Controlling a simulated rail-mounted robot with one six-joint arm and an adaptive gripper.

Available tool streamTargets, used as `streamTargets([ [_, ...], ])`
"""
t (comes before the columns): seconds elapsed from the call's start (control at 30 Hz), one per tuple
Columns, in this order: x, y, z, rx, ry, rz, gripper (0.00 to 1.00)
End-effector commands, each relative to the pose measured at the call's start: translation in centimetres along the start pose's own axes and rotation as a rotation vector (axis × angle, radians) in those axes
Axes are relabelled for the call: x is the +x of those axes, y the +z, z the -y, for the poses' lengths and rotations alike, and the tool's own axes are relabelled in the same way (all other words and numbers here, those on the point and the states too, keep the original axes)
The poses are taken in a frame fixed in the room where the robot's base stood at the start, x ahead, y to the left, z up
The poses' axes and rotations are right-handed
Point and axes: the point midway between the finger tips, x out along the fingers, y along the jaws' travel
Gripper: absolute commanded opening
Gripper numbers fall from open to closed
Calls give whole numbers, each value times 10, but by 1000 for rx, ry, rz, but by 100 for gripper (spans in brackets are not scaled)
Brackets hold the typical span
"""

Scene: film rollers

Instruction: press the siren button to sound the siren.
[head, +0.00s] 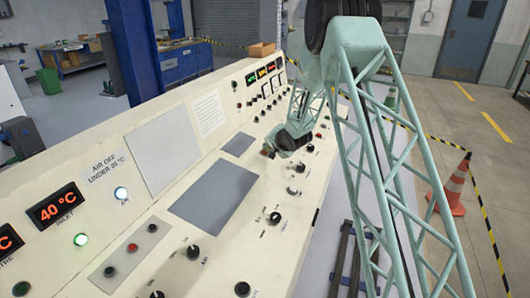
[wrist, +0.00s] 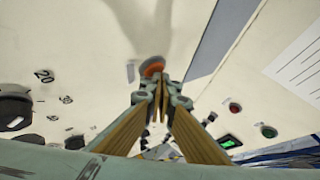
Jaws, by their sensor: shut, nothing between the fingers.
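The sloped cream control console (head: 60,190) runs along the left and middle of the head view. My gripper (head: 268,152) is low over the console's middle, to the right of a small grey panel. In the wrist view my gripper (wrist: 157,98) has its tan fingers shut together and empty. A round orange-red button (wrist: 152,65) is just beyond the fingertips, partly hidden by them. I cannot tell whether they touch it. No siren label can be read, so I cannot confirm that it is the siren button.
Black knobs (head: 193,252) stand up from the console, and one large knob (wrist: 14,110) is left of my fingers. Small red (wrist: 235,108) and green (wrist: 268,131) buttons are to the right. Grey panels (head: 215,193) are flat. An orange cone (head: 452,188) stands on the floor at right.

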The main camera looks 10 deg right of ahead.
Motion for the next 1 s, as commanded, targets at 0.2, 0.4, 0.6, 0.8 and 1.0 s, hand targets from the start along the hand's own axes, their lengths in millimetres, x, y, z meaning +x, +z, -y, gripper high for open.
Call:
streamTargets([
  [0.2, -4, -2, 2, 0, 1, 1, 0],
  [0.4, -9, -6, 6, 0, 1, 0, 0],
  [0.6, -12, -8, 8, 0, 1, 0, 0],
  [0.8, -12, -9, 8, 0, 1, 0, 0],
  [1.0, -12, -9, 9, 0, 0, 0, 0],
])
